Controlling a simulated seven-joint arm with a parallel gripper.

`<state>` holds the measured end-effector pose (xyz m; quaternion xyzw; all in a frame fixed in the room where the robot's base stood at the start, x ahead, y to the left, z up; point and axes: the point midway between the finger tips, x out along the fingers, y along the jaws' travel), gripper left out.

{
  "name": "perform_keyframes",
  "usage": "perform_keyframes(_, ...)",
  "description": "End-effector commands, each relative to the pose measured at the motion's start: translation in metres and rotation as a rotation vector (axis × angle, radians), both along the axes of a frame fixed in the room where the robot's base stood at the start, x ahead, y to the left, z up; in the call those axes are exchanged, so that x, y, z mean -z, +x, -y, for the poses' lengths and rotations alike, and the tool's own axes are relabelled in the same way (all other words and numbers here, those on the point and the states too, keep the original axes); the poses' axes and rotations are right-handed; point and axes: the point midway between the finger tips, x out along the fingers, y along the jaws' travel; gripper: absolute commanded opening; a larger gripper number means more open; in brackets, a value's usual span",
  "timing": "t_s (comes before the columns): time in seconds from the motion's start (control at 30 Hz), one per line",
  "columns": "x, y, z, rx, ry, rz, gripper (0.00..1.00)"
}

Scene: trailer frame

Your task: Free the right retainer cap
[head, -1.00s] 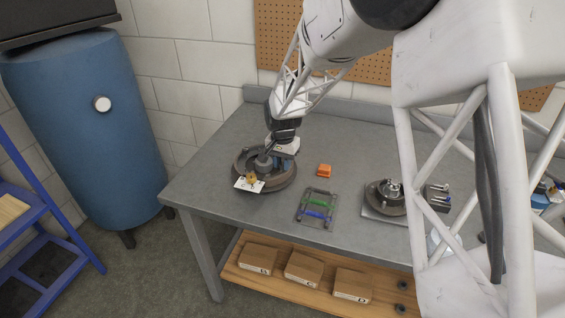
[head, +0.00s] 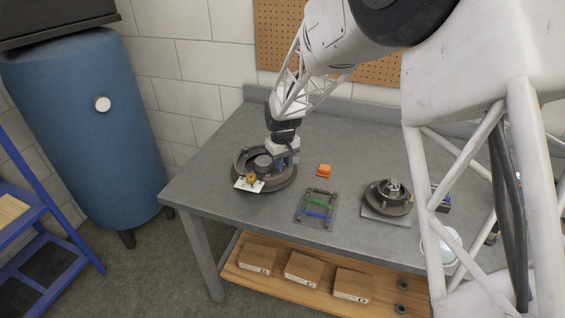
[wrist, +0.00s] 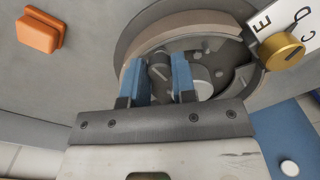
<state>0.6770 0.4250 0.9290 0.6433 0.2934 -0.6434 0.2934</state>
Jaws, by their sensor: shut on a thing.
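A dark round housing (head: 238,172) sits on the left part of the bench, with a round grey hub (head: 263,161) in its middle. My gripper (wrist: 160,80) reaches into the housing from above, and in the head view its jaws (head: 290,160) are at the housing's right side. Its two blue fingers are shut on a small dark grey part (wrist: 160,68), which looks like a retainer cap. The fingers and the housing wall hide part of it. I cannot tell whether it is still seated. A brass knob (wrist: 281,50) sits by a white lettered card (wrist: 262,22) on the rim.
An orange block (head: 324,170) lies right of the housing. A tray with green and blue bars (head: 317,208) lies in front of it. Another round fixture (head: 388,195) stands further right. Boxes (head: 304,268) sit on the lower shelf. Bare bench lies behind the orange block.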

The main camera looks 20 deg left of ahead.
Motion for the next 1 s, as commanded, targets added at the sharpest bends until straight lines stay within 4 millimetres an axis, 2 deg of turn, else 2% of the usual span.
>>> perform_keyframes(0.4, -0.0006, 0.0002, -0.0001, -0.236, 0.001, 0.001, 0.01)
perform_keyframes(0.93, -0.0004, 0.0002, -0.0001, -0.268, 0.000, 0.000, 0.01)
perform_keyframes(0.97, -0.0005, 0.0002, -0.0001, -0.268, 0.000, 0.000, 0.28)
perform_keyframes(1.0, -0.0004, 0.0002, -0.0001, -0.268, 0.000, 0.000, 0.34)
